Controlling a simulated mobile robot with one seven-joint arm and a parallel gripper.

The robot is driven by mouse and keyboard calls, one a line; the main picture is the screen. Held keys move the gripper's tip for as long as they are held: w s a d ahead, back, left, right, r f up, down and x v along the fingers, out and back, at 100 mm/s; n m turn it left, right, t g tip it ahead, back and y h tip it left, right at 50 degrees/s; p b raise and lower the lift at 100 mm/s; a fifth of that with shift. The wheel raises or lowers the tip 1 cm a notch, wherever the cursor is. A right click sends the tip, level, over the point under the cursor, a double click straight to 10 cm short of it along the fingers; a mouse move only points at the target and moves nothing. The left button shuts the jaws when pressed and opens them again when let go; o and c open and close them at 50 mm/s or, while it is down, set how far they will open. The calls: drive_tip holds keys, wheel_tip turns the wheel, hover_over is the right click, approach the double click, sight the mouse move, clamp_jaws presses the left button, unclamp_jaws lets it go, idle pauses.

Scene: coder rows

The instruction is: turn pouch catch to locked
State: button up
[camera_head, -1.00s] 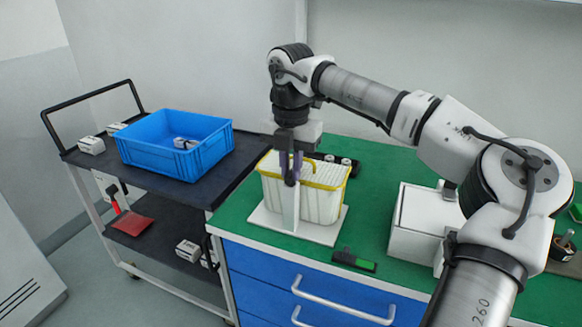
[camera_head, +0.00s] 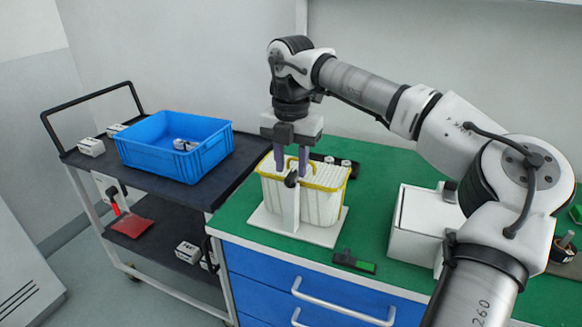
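A white ribbed pouch (camera_head: 322,205) with a yellow rim stands on a white base plate on the green bench top. In front of it is a white upright post (camera_head: 290,212) with a small dark catch (camera_head: 291,179) at its top. My gripper (camera_head: 291,172) points down over the pouch, its two purple fingers spread apart on either side of the catch. I see nothing held between them. I cannot tell whether the fingers touch the catch, or which way it is turned.
A blue bin (camera_head: 172,146) stands on the dark cart (camera_head: 215,184) to the left. A white box (camera_head: 418,228) is on the bench to the right. A black and green item (camera_head: 354,262) lies near the bench's front edge. Small white objects stand behind the pouch.

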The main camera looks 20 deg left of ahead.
sight(291, 174)
wheel_tip(291, 174, up, 12)
drive_tip(key=shift+r, duration=0.25)
idle(0.4)
